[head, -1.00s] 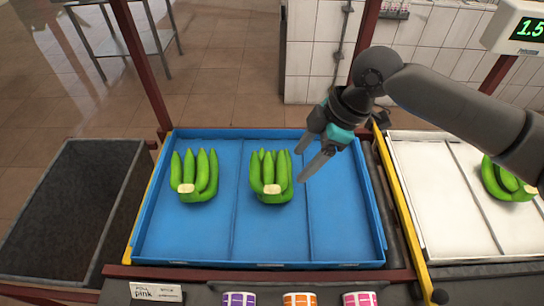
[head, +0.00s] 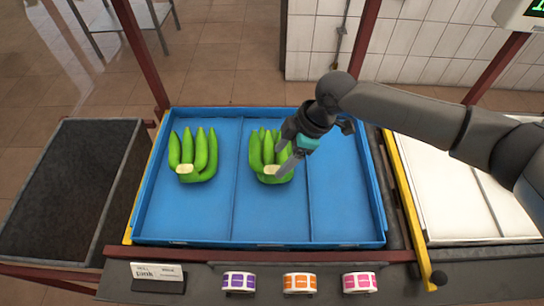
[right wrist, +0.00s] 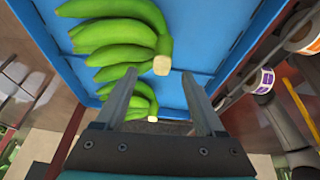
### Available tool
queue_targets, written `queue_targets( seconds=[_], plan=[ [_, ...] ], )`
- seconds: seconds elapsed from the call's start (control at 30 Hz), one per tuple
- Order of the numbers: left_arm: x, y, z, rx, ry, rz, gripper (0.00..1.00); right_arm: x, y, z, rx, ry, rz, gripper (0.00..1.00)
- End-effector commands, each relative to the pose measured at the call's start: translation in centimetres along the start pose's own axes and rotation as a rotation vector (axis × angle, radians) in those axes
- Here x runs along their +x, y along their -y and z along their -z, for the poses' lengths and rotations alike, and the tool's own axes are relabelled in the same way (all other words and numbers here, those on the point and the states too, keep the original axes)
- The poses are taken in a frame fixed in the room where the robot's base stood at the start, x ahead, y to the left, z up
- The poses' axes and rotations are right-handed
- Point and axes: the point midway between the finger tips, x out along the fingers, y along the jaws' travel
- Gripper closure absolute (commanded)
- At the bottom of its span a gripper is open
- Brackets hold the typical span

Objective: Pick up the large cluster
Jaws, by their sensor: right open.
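Two green banana clusters sit in the blue tray (head: 336,232) in the head view. The left cluster (head: 201,155) lies in the left section. The middle cluster (head: 257,157) lies in the middle section, its pale cut crown facing the near side. They look close in size, so I cannot tell for sure which is the large one. My right gripper (head: 281,165) is open and empty above the right part of the middle cluster, partly hiding it. In the right wrist view, a cluster (right wrist: 118,40) has its crown just beyond the open fingertips (right wrist: 159,76). My left gripper is not in view.
The tray's right section is bare. A dark bin (head: 70,190) stands to the left. A white tray (head: 440,185) stands to the right, partly behind my arm. Purple (head: 239,282), orange (head: 299,283) and pink (head: 359,282) label rolls line the front edge.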

Motion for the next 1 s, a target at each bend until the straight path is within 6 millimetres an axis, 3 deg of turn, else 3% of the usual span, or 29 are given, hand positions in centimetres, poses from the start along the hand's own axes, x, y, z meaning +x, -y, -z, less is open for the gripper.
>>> queue_targets(
  seconds=[0.23,0.57,1.0],
  plan=[
    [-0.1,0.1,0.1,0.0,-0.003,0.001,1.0,3.6,0.5,0.1,0.001,0.001,0.002,0.29],
    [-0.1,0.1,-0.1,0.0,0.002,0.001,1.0,4.2,0.4,0.0,0.001,0.0,0.001,0.3],
    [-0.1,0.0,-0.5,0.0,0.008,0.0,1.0,4.1,0.4,0.0,0.002,0.001,0.001,0.79]
  ],
)
